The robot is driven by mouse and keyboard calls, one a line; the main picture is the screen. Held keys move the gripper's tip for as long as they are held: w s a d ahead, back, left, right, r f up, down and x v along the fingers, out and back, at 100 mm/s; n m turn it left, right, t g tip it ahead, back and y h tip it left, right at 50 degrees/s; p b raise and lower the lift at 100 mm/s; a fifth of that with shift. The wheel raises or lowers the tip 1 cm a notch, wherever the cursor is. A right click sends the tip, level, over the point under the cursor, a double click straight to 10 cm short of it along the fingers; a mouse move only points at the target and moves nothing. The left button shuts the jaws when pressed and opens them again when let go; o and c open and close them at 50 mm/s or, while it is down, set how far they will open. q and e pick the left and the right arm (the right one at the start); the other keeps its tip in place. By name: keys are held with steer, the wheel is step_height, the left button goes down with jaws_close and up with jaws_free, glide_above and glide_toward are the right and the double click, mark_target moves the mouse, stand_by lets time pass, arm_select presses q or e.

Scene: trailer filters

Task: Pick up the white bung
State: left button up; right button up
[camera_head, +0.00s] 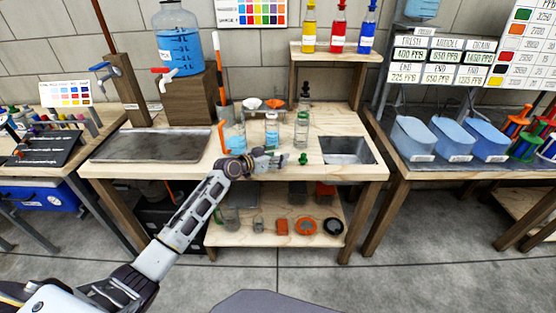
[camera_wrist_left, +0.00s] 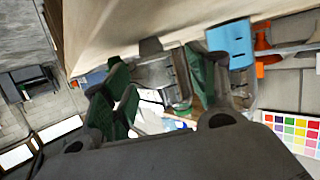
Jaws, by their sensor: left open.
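I cannot make out the white bung with certainty in either view. My left gripper (camera_head: 274,161) is low over the front middle of the wooden bench (camera_head: 345,166). In the left wrist view its jaws (camera_wrist_left: 155,88) are spread apart, with nothing visibly held. A small grey, stopper-like shape (camera_wrist_left: 150,46) shows beyond them against the wood, beside a clear jar (camera_wrist_left: 155,72); I cannot tell whether it is the bung. A small green piece (camera_head: 303,159) sits just right of the gripper. My right gripper is not in view.
A metal sink (camera_head: 346,151) lies right, a metal tray (camera_head: 150,146) left.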

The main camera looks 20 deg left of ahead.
arm_select(q)
steer(key=shift+w+d+f, duration=0.15)
steer(key=shift+w+d, duration=0.05)
steer(key=shift+w, duration=0.2)
steer(key=c, duration=0.9)
